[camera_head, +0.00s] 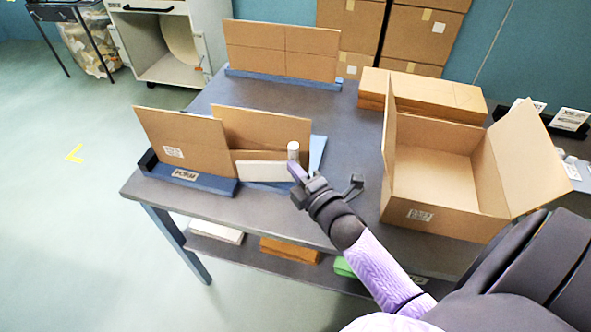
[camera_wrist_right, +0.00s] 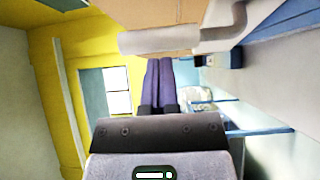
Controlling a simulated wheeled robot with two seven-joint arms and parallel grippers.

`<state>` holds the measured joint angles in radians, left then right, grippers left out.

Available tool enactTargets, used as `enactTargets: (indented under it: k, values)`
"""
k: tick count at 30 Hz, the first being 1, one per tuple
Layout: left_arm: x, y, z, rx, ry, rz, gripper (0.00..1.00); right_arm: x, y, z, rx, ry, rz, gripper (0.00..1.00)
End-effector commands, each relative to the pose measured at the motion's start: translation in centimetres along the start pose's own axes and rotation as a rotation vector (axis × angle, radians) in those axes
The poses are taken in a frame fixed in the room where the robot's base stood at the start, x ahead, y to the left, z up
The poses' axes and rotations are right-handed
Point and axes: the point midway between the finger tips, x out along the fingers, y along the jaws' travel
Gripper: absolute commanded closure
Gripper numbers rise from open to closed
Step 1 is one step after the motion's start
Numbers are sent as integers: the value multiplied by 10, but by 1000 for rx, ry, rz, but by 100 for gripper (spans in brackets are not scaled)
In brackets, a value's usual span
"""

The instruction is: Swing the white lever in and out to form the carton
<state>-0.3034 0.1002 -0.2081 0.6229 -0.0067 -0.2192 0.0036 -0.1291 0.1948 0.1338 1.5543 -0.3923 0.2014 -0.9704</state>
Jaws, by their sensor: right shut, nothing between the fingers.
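The white lever (camera_head: 262,171) is a flat bar with an upright round knob (camera_head: 293,151) at its right end, low against the front of a folded brown carton (camera_head: 184,141). The carton's panels stand upright in a blue forming fixture (camera_head: 195,181) with a label on its front. My right gripper (camera_head: 296,170) is shut and empty, its purple fingers just below the knob. In the right wrist view the fingers (camera_wrist_right: 158,80) point at the white lever (camera_wrist_right: 178,42); whether they touch it I cannot tell. My left gripper is out of view.
An open carton (camera_head: 440,172) stands on the right of the grey table (camera_head: 345,125). Flat cardboard (camera_head: 425,93) lies behind it. Another cardboard panel (camera_head: 282,50) stands in a blue holder at the back. Stacked boxes (camera_head: 415,35) are beyond. The table's middle is clear.

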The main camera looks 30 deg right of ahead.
Motion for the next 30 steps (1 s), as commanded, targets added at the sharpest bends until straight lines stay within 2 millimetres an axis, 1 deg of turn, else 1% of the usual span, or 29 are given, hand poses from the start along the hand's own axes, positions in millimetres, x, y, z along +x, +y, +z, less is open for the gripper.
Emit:
enactTargets:
  k: [7,12,16,30]
  values:
    - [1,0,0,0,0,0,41,1,0,2,-1,0,0,100]
    - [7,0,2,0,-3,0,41,17,-2,25,-4,0,0,100]
    - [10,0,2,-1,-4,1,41,25,-1,35,-3,-1,0,100]
    - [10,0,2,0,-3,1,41,26,0,36,-1,0,0,100]
